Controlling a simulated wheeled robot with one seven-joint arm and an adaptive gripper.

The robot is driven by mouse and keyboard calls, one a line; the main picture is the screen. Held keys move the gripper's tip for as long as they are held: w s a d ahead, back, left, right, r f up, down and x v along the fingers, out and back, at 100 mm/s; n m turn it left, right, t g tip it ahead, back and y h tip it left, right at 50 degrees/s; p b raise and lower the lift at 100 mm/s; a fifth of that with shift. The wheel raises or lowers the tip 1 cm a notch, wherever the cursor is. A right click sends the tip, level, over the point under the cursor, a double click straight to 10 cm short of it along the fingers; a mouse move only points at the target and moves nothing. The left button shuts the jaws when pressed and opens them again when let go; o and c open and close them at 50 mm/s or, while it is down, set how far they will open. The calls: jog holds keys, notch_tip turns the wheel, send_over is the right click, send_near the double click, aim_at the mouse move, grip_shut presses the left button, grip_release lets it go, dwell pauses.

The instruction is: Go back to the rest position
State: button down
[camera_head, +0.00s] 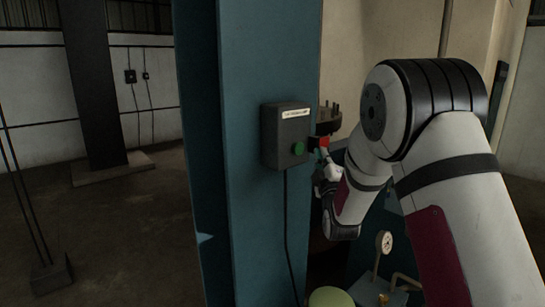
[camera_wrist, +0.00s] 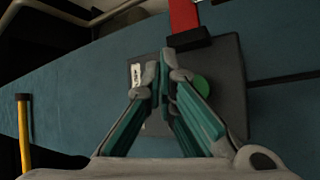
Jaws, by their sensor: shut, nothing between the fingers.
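My gripper (camera_wrist: 165,72) is shut and empty in the wrist view, its two teal-padded fingers together in front of a grey control box. In the head view my gripper (camera_head: 322,158) is small and partly hidden by my wrist, just right of the box. The grey control box (camera_head: 272,150) is fixed to a teal column and has a pale label and a green button (camera_head: 298,148). The box also shows in the wrist view (camera_wrist: 232,75), with the green button (camera_wrist: 201,86) beside the fingers. A red part (camera_head: 318,141) sits at the box's right side. I cannot tell whether the fingers touch the box.
The teal column (camera_head: 245,235) stands close to my gripper. A pressure gauge (camera_head: 384,242) and pipes lie below my arm. A yellow bar (camera_wrist: 24,135) shows at the left in the wrist view. Open floor (camera_head: 130,235) lies to the left, with a dark pillar (camera_head: 92,80) behind.

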jog(key=s+r+m+g+y, duration=0.1)
jog(key=s+r+m+g, duration=0.2)
jog(key=s, duration=0.4)
jog(key=s+r+m+g, duration=0.1)
jog(key=s+m+g, duration=0.2)
jog(key=s+g, duration=0.3)
jog(key=s+a+f+m+g, duration=0.1)
jog(key=s+f+m+g, duration=0.2)
jog(key=s, duration=1.3)
jog(key=s+a+f+m+g, duration=0.1)
jog(key=s+f+m+g, duration=0.2)
jog(key=s, duration=1.3)
jog(key=shift+s+f+m+g+y+b, duration=0.3)
jog(key=shift+s+f+g+b, duration=0.15)
jog(key=shift+g, duration=0.25)
